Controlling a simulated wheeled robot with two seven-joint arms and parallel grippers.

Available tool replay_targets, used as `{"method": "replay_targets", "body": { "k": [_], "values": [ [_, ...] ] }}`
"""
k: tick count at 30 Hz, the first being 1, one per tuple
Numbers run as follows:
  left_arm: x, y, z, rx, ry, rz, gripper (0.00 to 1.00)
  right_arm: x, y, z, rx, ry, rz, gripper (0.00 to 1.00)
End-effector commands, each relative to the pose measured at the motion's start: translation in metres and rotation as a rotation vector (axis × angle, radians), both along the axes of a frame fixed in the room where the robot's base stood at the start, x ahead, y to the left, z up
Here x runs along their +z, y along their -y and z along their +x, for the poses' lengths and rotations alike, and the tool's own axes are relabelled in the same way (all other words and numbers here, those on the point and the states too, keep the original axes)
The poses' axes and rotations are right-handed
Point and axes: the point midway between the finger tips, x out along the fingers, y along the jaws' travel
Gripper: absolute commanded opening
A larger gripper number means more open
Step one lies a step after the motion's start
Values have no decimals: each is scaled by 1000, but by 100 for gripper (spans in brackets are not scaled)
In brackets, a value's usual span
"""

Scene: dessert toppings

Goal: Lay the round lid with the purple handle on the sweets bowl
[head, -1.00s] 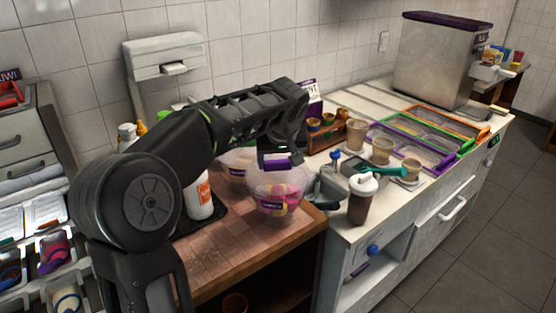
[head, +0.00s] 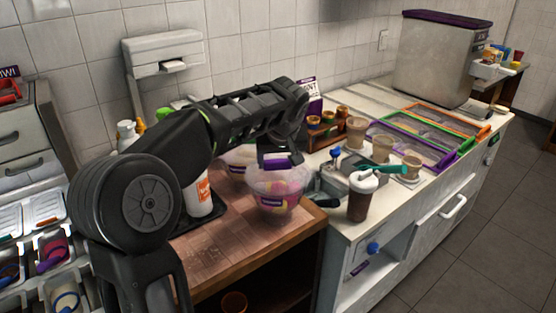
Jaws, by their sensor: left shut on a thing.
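The sweets bowl (head: 277,208) is clear, with a purple label and pink and yellow sweets inside. It stands on the wooden counter near its right edge. My left gripper (head: 279,163) is directly above it, fingers down, shut on the purple handle of the round lid (head: 284,178). The lid is clear and hard to pick out against the bowl. It is over the bowl's mouth, at or just above the rim; I cannot tell whether it touches all round. My right gripper is out of view.
A second clear tub (head: 238,157) stands behind, partly hidden by my arm. A white bottle (head: 199,197) is left of the bowl. A lidded dark cup (head: 361,197) stands to the right, by the steel counter's edge. The wooden counter's front (head: 215,240) is clear.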

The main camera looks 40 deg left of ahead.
Motion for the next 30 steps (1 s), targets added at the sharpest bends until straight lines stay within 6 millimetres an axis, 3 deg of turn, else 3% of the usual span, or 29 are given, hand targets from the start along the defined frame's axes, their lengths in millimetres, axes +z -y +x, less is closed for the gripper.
{"method": "replay_targets", "body": {
  "k": [10, 11, 19, 30],
  "values": [
    [-4, 0, -1, 3, -9, -4, 23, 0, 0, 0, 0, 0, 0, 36],
    [-4, 0, -1, 3, -9, -4, 69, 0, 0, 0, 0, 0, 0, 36],
    [-3, 0, -1, 1, -6, -2, 91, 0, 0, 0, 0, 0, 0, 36],
    [2, 0, -1, 1, -4, -1, 92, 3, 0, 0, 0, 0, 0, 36]
  ]
}}
